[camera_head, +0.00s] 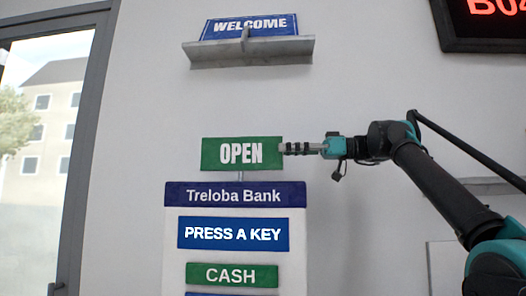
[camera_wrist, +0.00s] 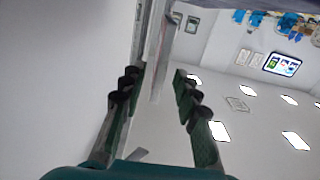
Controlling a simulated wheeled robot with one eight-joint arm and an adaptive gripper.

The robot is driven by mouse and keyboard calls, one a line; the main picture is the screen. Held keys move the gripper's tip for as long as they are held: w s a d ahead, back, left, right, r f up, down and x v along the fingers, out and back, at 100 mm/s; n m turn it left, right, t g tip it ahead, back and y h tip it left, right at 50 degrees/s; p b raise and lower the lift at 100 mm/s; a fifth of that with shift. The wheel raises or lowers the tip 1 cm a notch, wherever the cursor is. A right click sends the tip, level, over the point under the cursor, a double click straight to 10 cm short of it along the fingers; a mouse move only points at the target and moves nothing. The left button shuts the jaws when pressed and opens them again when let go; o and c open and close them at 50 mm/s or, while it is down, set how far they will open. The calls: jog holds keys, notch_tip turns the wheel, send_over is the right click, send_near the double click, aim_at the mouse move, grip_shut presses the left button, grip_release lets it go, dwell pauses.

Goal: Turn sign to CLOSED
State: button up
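The green sign (camera_head: 241,153) reads OPEN in white letters. It stands upright on a short thin post above the kiosk's dark blue Treloba Bank header (camera_head: 234,195). My gripper (camera_head: 284,149) reaches in from the right, with its tips at the sign's right edge. I cannot tell whether they touch it. In the wrist view, the two dark padded fingers of my gripper (camera_wrist: 156,78) stand apart, with a gap between them. A thin pale upright edge shows beyond the gap; I cannot tell whether it is the sign's.
The kiosk has a blue PRESS A KEY panel (camera_head: 233,234) and a green CASH key (camera_head: 221,275). A grey shelf (camera_head: 249,52) with a WELCOME plate is above. A dark-framed display (camera_head: 487,22) hangs upper right. A glass door (camera_head: 45,150) is at left.

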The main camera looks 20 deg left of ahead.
aim_at(263, 150)
jog(key=x, duration=0.7)
jog(key=shift+s+a, duration=0.1)
jog(key=shift+a, duration=0.15)
grip_shut()
